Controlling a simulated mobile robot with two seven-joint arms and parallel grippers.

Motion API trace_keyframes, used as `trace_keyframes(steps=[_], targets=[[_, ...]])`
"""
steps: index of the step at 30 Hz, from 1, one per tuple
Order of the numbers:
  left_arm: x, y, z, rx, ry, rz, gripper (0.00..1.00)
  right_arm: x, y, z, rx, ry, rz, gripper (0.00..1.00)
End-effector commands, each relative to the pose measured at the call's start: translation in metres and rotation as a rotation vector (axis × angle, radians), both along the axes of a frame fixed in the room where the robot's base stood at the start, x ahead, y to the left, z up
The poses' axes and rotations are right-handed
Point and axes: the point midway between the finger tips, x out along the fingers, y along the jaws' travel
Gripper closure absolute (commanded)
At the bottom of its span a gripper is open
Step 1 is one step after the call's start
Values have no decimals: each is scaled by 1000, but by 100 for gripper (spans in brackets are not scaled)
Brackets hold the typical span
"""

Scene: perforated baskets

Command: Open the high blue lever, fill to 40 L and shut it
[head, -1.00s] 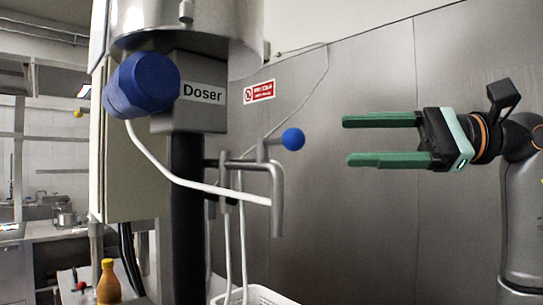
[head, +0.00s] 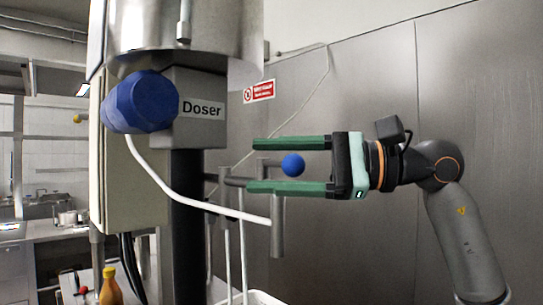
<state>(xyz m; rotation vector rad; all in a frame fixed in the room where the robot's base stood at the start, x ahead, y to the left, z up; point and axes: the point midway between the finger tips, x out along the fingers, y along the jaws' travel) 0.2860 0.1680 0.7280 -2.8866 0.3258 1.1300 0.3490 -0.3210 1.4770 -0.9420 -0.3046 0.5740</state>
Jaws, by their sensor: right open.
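The blue ball knob (head: 293,165) of the lever sits on a short stem by the metal pipe outlet (head: 278,238), below the grey Doser box (head: 190,130). My right gripper (head: 250,165) is open, with its green fingers level, one above and one below the ball knob. The knob shows between the fingers with gaps to both; I cannot tell its depth exactly. A large blue knob (head: 142,102) is on the left of the Doser box. No litre display is readable. My left gripper is out of view.
A white perforated basket (head: 258,298) stands below the outlet, mostly cut off. A steel wall (head: 370,90) is behind.

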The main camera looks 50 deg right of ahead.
Motion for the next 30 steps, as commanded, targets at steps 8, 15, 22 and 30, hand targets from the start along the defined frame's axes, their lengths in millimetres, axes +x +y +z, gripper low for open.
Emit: trace_keyframes(steps=[8,15,22,30], targets=[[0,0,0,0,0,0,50,1,0,-1,1,1,0,36],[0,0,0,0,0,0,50,0,0,0,1,1,0,63],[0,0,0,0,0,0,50,0,0,0,0,0,0,89],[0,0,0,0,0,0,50,0,0,0,0,0,0,100]])
